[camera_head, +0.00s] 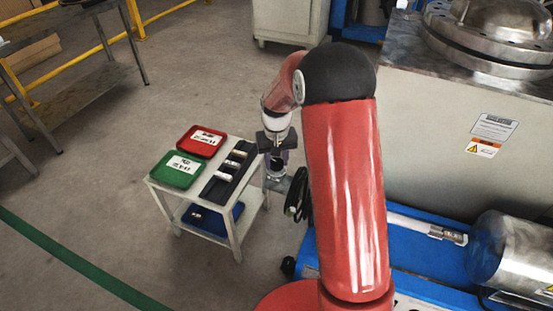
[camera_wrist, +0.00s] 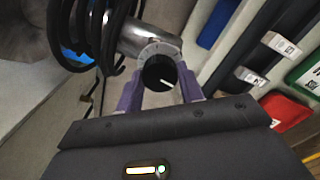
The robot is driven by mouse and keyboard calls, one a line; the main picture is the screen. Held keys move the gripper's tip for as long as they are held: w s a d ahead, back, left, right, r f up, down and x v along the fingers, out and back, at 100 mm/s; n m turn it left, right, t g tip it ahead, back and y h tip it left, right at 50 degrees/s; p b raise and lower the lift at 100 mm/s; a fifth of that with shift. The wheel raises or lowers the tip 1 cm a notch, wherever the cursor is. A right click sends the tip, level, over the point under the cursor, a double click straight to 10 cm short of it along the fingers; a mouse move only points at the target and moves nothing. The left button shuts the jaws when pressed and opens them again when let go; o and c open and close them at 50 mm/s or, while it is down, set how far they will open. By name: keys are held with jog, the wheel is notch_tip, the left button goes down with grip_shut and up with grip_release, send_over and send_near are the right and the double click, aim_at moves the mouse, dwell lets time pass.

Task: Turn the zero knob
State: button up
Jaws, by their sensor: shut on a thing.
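The zero knob (camera_wrist: 160,73) is a round black knob with a white pointer line, in the wrist view. It sits in front of a pale marked dial (camera_wrist: 155,48) on a metal cylinder. My gripper (camera_wrist: 161,88) has its purple fingers on both sides of the knob and is shut on it. In the head view my gripper (camera_head: 278,160) is beyond my red arm, beside the small cart. The knob cannot be made out in the head view.
A small white cart (camera_head: 237,228) stands to the left with a red tray (camera_head: 214,135), a green tray (camera_head: 175,182) and a black rack (camera_head: 214,188). Black coiled hose (camera_head: 298,198) hangs close to my gripper. A large grey machine (camera_head: 435,110) on a blue base stands right.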

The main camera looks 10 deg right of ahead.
aim_at(277, 161)
dwell(0.3)
jog(key=o, duration=1)
notch_tip(277, 161, up, 7)
jog(key=shift+p, duration=0.3)
jog(key=shift+r, duration=0.45)
